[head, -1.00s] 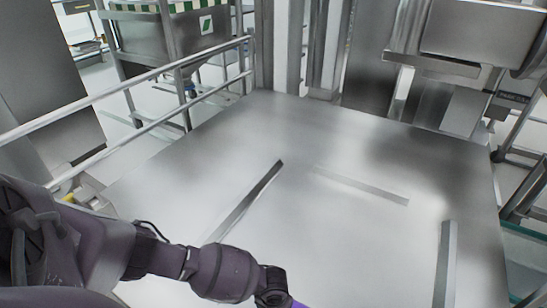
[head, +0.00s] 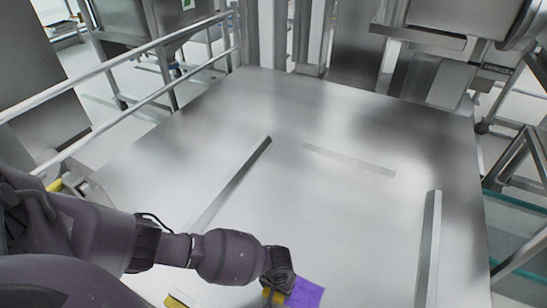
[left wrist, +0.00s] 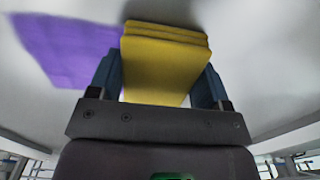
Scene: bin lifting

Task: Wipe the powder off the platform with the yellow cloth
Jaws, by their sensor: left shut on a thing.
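The yellow cloth (left wrist: 165,62) is a thick folded block between the two fingers of my left gripper (left wrist: 158,82), which is shut on it. In the head view my left gripper (head: 279,283) is low at the bottom edge, with a bit of yellow showing at its tip. The powder (head: 306,293) is a flat purple patch on the grey metal platform (head: 330,215), just right of the gripper. In the left wrist view the powder (left wrist: 62,48) lies left of the cloth, close beside it. Whether the cloth touches the platform is unclear. My right gripper is out of view.
Raised metal strips lie on the platform: one at left (head: 238,180), a faint one at the back (head: 350,160) and one at right (head: 428,245). A metal railing (head: 130,80) runs along the left side. The platform's middle is clear.

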